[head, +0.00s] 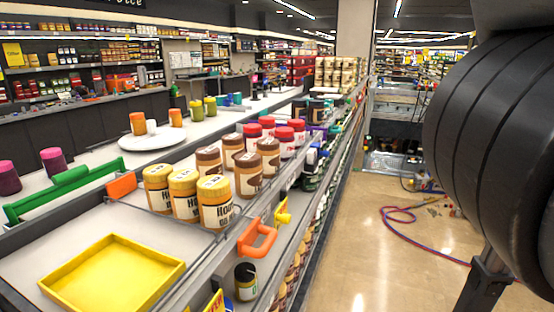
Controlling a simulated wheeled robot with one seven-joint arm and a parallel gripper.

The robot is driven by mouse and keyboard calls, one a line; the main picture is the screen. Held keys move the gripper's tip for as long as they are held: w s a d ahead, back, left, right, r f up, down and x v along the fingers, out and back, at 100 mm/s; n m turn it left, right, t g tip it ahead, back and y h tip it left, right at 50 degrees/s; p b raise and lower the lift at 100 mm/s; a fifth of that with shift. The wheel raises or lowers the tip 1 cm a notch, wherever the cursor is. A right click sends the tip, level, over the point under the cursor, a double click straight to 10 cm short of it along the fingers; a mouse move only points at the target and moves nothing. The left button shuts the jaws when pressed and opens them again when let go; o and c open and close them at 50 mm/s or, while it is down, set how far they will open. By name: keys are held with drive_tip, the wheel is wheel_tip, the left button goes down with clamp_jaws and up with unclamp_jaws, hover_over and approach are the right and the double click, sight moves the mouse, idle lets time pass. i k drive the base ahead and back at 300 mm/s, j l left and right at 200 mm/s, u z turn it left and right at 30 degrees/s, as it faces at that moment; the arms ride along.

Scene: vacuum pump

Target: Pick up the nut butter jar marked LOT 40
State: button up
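Several jars stand upright in a group on the white shelf top. At the front are yellow-lidded jars with cream labels, the nearest one (215,204) starting with "Ho". Behind them are brown-lidded jars (247,176) with brown contents, which look like nut butter. Red-lidded jars (286,142) stand further back. Some lids carry small dark marks, but I cannot read LOT 40 on any jar. Jars at the back are partly hidden by those in front. My gripper is not recognisable in view; a large black ribbed part of my arm fills the right edge.
A yellow tray (112,274) lies at the front left. A green-handled item (62,190) and a round white plate (148,141) are on the counter. An orange handle (257,241) sticks out from the shelf front. A red and blue hose (400,218) lies on the aisle floor.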

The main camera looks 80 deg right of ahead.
sight(269, 149)
drive_tip(key=z, duration=1.55)
drive_tip(key=l, duration=0.15)
drive_tip(key=z, duration=0.05)
